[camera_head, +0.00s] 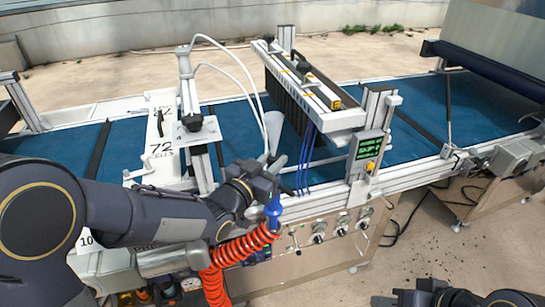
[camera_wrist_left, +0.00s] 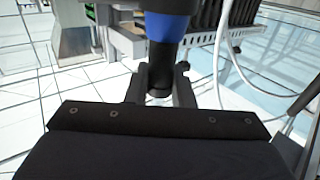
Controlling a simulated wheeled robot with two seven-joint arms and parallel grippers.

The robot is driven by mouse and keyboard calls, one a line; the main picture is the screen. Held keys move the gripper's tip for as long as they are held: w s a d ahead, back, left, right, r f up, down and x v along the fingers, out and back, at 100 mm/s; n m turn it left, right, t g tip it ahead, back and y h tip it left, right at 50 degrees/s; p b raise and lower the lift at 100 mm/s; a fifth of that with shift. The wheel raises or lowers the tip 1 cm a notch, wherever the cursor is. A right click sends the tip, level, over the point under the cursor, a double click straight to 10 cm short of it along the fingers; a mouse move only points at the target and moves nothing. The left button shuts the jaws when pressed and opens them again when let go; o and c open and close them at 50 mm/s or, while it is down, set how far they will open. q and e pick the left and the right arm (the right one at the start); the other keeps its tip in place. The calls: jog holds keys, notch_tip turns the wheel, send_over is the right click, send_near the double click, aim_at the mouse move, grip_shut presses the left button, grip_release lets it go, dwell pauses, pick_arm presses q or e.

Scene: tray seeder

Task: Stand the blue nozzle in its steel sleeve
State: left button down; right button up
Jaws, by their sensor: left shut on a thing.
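The blue nozzle (camera_head: 273,210) is at the front edge of the machine in the head view, with an orange coiled hose (camera_head: 238,248) hanging beside it. My left gripper (camera_head: 262,184) is shut on the nozzle. In the left wrist view the nozzle's blue body (camera_wrist_left: 167,27) rises above the fingers (camera_wrist_left: 160,85), and its black lower part is between them. A pale grey upright tube (camera_head: 273,130) stands just behind my left gripper; I cannot tell whether it is the steel sleeve. My right gripper (camera_head: 450,296) is at the bottom edge, partly cut off, its jaws unclear.
A blue conveyor belt (camera_head: 235,120) runs behind the gripper. A seeder head (camera_head: 310,90) with dark tubes and a green display (camera_head: 369,147) stand to the right. White hoses (camera_head: 240,72) arch above my left arm. Knobs (camera_head: 318,238) line the front panel.

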pick_arm(q)
notch_tip(320, 180, down, 3)
jog(key=shift+r+b, duration=0.1)
jog(key=shift+b, duration=0.65)
jog(key=shift+f+b, duration=0.9)
jog(key=shift+b, duration=0.3)
jog(key=shift+f+b, duration=0.55)
jog(key=shift+b, duration=0.25)
jog(key=shift+f+b, duration=0.15)
jog(key=shift+b, duration=0.75)
jog(key=shift+f+b, duration=0.4)
jog(key=shift+b, duration=0.05)
jog(key=c, duration=1.2)
grip_release()
jog(key=shift+o, duration=0.2)
